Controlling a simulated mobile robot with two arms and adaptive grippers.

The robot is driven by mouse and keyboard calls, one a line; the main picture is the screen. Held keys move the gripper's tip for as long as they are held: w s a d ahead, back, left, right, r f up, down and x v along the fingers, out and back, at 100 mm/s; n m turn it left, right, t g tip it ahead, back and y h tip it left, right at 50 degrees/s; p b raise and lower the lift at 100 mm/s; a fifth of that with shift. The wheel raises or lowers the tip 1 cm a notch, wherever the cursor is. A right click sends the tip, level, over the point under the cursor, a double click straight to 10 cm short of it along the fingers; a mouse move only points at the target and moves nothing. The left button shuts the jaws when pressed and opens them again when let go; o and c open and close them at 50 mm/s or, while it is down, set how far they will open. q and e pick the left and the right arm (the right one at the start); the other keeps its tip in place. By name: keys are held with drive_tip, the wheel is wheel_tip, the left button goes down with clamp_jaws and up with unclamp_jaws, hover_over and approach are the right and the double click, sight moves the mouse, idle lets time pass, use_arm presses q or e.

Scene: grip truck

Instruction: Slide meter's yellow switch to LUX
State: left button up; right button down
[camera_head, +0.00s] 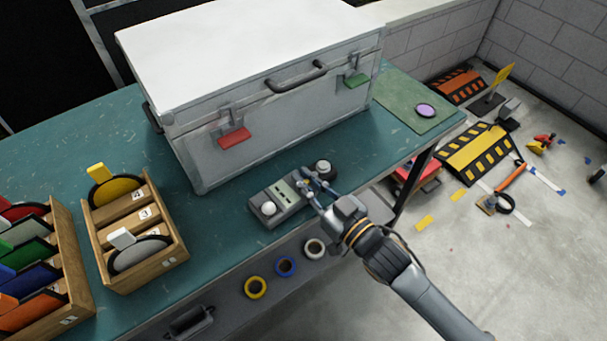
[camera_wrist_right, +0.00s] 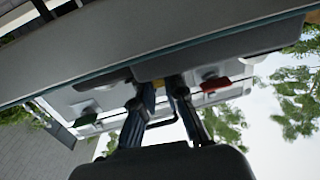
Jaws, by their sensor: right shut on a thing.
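The meter (camera_head: 272,203) is a grey box lying on the teal workbench in front of the big case. It has a pale display window, a white dome at its near-left end and a round grey knob (camera_head: 323,168) by its far-right end. My right gripper (camera_head: 308,184) is at the meter's right part, its fingers shut on the small yellow switch (camera_head: 303,183), which they mostly hide. The LUX lettering is not readable. My left gripper is not in view.
A large grey case (camera_head: 280,115) with a red and a green latch stands close behind the meter. Wooden racks of coloured discs (camera_head: 130,225) stand at the left. A green mat (camera_head: 405,100) with a purple disc lies at the right end. Tape rolls (camera_head: 286,266) hang on the front.

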drive_tip(key=shift+s+d, duration=0.4)
drive_tip(key=shift+s, duration=0.1)
drive_tip(key=c, duration=1.4)
unclamp_jaws()
drive_tip(key=shift+w+a, duration=0.25)
drive_tip(key=shift+w, duration=0.05)
drive_tip(key=shift+o, duration=0.2)
drive_tip(key=v, duration=1.2)
drive_tip(key=shift+s+d, duration=0.1)
drive_tip(key=shift+d, duration=0.05)
